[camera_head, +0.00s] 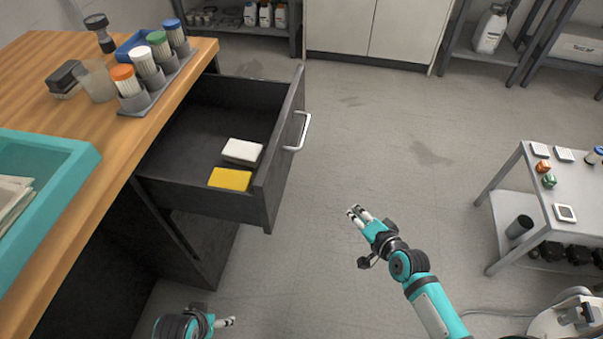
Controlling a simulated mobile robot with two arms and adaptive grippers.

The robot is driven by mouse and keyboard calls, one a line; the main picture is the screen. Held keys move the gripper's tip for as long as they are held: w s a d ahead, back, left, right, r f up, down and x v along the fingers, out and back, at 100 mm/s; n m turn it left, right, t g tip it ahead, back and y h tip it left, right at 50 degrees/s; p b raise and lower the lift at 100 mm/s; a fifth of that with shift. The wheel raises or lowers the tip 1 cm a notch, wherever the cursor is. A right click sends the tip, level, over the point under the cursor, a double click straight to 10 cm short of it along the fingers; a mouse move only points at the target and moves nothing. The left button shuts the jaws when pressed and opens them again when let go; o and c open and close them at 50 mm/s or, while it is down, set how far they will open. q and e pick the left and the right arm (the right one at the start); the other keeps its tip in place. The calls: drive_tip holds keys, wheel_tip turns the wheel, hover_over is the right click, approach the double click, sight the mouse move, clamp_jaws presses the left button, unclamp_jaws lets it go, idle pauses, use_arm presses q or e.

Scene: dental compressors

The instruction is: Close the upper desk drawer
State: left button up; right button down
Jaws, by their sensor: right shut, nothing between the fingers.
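The upper desk drawer (272,165) is dark grey and stands pulled out to the right from under the wooden desk (125,50). Its silver handle (300,132) is on the front panel. A white block (242,151) and a yellow block (230,179) lie inside it. My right gripper (358,214) is shut and empty, in the open space to the right of and below the drawer front, touching nothing. My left gripper (224,322) is at the bottom edge, below the drawer; only part of it shows, so its jaw state is unclear.
On the desk are a teal tray (85,152), several capped containers in a grey rack (160,85) and a clear cup (97,82). A grey cart (540,190) stands at the right. Shelves and a white cabinet (375,28) line the back. The floor between drawer and cart is clear.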

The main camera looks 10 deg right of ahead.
sight(292, 140)
use_arm(q)
wheel_tip(292, 140, up, 7)
drive_tip(key=t+b, duration=0.1)
drive_tip(key=b, duration=0.6)
use_arm(e)
drive_tip(key=w+a+r+m+t+y, duration=0.1)
drive_tip(key=a+r+t+y, duration=0.1)
drive_tip(key=r, duration=0.5)
drive_tip(key=w+a+r+m+t+y, duration=0.1)
drive_tip(key=a+r+m+t+y, duration=0.15)
drive_tip(key=r, duration=0.45)
use_arm(q)
drive_tip(key=w+d+r+t+h+b, duration=0.1)
drive_tip(key=w+d+r+t+b, duration=0.1)
drive_tip(key=w+t, duration=0.3)
drive_tip(key=shift+w+d+r, duration=0.2)
drive_tip(key=shift+w+r, duration=0.7)
drive_tip(key=shift+w, duration=0.2)
use_arm(e)
drive_tip(key=shift+n+g, duration=0.35)
drive_tip(key=shift+s+a+x, duration=0.25)
drive_tip(key=shift+a+x, duration=0.2)
drive_tip(key=shift+x, duration=1.6)
drive_tip(key=shift+s+a+x, duration=0.2)
drive_tip(key=shift+a+x, duration=0.2)
drive_tip(key=shift+x, duration=1.6)
drive_tip(key=shift+s+a+x, duration=0.25)
drive_tip(key=shift+a+x, duration=0.2)
drive_tip(key=shift+x, duration=1.6)
